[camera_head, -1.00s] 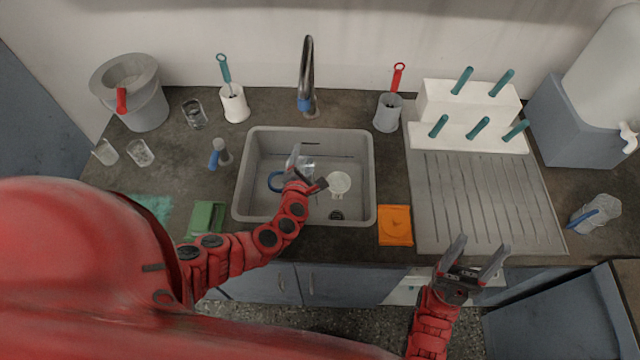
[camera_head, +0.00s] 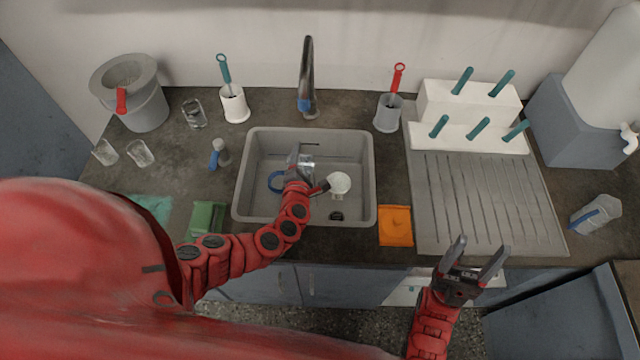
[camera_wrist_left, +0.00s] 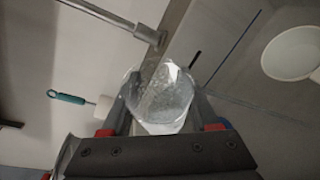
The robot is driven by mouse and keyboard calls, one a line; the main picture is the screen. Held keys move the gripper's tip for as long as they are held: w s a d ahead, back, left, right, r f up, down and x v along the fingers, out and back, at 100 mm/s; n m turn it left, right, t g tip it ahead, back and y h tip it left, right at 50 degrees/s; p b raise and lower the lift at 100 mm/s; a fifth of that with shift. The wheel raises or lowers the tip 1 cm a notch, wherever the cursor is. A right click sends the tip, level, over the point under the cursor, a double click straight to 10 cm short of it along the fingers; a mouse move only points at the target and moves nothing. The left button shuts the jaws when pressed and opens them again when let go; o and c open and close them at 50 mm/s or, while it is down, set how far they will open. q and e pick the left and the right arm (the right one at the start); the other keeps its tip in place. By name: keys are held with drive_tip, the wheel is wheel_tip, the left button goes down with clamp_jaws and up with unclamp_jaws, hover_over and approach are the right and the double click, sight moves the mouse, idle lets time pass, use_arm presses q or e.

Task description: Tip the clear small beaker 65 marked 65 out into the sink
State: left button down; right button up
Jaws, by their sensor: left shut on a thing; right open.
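My left gripper (camera_head: 303,168) is over the sink (camera_head: 368,190) and shut on a clear beaker (camera_head: 307,161). In the left wrist view the beaker (camera_wrist_left: 165,98) sits between the two fingers, and its round glass shape faces the camera. It looks tilted in the head view, but the gripper partly hides it. No marking on it is legible, and I cannot tell whether liquid is in it. My right gripper (camera_head: 474,262) is open and empty in front of the counter, at the lower right.
A white round cup (camera_head: 339,183) and a blue ring (camera_head: 276,181) are in the sink. The faucet (camera_head: 307,80) stands behind it. Other clear beakers (camera_head: 140,153) stand at the left. An orange cloth (camera_head: 395,225) and a ribbed drainboard (camera_head: 485,200) lie to the right.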

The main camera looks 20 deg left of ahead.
sight(307, 156)
use_arm(q)
drive_tip(key=shift+r+m, duration=0.4)
drive_tip(key=shift+r, duration=0.3)
drive_tip(key=shift+d+r+m+t+y+b, duration=0.1)
drive_tip(key=shift+r+m+t+y+b, duration=0.25)
drive_tip(key=shift+m+t+b, duration=0.25)
idle(0.9)
drive_tip(key=shift+s+d+r+m+t+b, duration=0.1)
drive_tip(key=shift+d+r+m+t+b, duration=0.15)
drive_tip(key=shift+d+m, duration=0.15)
drive_tip(key=shift+s+d+r+m+t+b, duration=0.1)
drive_tip(key=shift+d+m+t+b, duration=0.1)
drive_tip(key=shift+d+m, duration=0.15)
idle(0.6)
drive_tip(key=shift+d+r+m+t, duration=0.15)
drive_tip(key=shift+r+m+t, duration=0.2)
drive_tip(key=shift+r+m, duration=0.6)
idle(0.3)
